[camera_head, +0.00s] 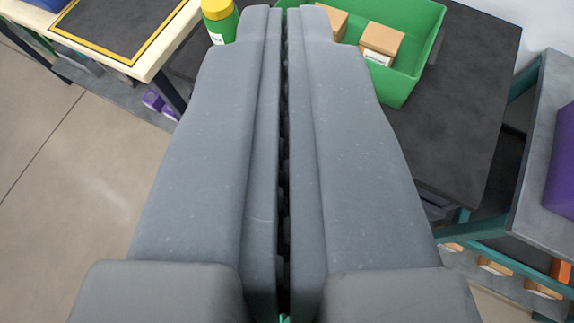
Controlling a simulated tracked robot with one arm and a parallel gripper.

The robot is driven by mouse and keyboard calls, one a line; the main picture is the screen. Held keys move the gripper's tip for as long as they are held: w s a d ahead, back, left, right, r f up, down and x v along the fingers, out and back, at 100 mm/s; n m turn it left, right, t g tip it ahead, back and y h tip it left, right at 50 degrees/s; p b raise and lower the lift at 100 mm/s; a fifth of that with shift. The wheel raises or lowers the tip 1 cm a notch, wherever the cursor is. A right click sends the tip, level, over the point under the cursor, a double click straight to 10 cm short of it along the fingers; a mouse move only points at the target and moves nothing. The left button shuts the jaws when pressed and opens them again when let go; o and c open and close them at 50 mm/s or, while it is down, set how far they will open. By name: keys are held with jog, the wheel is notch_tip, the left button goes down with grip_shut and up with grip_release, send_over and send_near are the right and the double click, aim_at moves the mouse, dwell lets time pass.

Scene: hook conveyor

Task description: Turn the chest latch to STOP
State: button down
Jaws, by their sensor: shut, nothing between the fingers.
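My gripper (284,14) fills the middle of the view, its two grey fingers side by side and pointing away from me. It is shut and empty, with a thin dark gap between the fingers. I see no chest and no latch in this view. The fingers hide the middle of the scene.
A dark table (462,120) is ahead, with a green bin (403,87) holding cardboard boxes (381,42). A green bottle with a yellow cap (219,20) stands left of the fingertips. A table with a yellow-edged mat (115,28) is at left. Floor (75,190) is clear at left.

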jog(key=w+a+f+m+g+h, duration=0.1)
jog(key=w+f, duration=0.3)
jog(key=f, duration=0.7)
jog(key=w+a+f+m+g+h+b, duration=0.1)
jog(key=w+f+m+g, duration=0.1)
jog(key=f, duration=1)
jog(key=w+a+f+m+g+h+b, duration=0.1)
jog(key=w+f+m+g, duration=0.1)
jog(key=w+f, duration=0.4)
notch_tip(320, 180, down, 6)
jog(key=shift+w+a+r+g+h, duration=0.1)
jog(key=shift+w+a+g+h, duration=0.1)
jog(key=shift+g+h, duration=0.35)
jog(key=w+d+f+b, duration=0.3)
jog(key=w+d+f, duration=0.1)
jog(key=f, duration=0.7)
jog(key=shift+w, duration=0.8)
jog(key=shift+d, duration=0.1)
